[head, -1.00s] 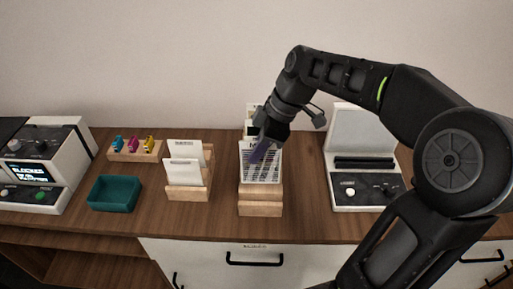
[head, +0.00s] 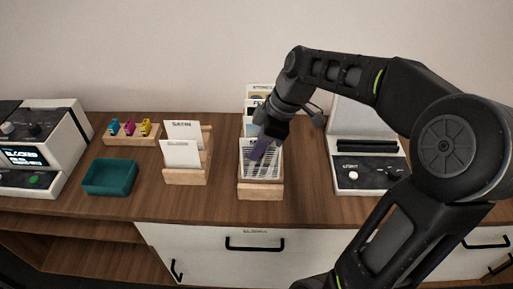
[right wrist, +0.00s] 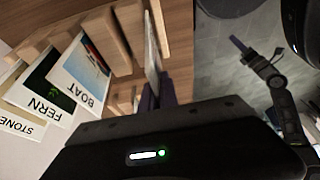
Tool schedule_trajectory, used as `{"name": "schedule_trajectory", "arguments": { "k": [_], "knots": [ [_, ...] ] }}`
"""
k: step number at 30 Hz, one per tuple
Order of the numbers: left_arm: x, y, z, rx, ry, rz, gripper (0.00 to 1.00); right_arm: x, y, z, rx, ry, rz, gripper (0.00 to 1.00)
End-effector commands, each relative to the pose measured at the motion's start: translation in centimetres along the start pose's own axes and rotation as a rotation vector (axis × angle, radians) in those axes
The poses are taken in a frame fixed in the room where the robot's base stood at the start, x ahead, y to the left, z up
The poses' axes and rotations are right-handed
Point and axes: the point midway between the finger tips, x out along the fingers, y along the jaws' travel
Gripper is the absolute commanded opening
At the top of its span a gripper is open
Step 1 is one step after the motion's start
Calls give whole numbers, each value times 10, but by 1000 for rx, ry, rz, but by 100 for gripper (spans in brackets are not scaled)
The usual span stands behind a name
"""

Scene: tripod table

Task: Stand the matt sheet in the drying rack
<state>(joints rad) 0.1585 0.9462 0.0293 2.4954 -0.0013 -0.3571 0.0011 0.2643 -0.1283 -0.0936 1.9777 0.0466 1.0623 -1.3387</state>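My right gripper (head: 262,150), with purple fingers, is shut on a white sheet with dark stripes (head: 272,167). The sheet is upright, and its lettering is not readable now. In the right wrist view the sheet (right wrist: 152,50) is a thin edge between the fingers (right wrist: 152,96). Its lower edge is hidden behind the front slat of the wooden drying rack (head: 261,190); I cannot tell if it rests on the bottom. Prints marked BOAT (right wrist: 85,68), FERN (right wrist: 47,90) and STONE (right wrist: 20,122) stand farther back. My left gripper (right wrist: 240,45) shows small in the right wrist view.
A wooden holder (head: 187,177) with a SATIN sheet (head: 182,128) stands left of the rack. A teal tray (head: 110,178), a block with coloured clips (head: 131,138) and a device with a screen (head: 40,150) stand farther left. An open-lidded machine (head: 368,178) stands close on the right.

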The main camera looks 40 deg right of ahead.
Motion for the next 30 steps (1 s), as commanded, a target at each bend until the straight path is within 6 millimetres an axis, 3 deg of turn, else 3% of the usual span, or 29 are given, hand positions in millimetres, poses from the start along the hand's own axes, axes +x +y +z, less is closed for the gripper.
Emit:
{"name": "schedule_trajectory", "arguments": {
  "k": [14, 30],
  "knots": [
    [3, -1, 0, 0, 0, 0, 36, 3, 0, 2, 0, 0, 0, 0],
    [27, -10, 0, 0, 2, 0, 36, 28, 0, 12, 0, 3, 0, 0]
  ]
}}
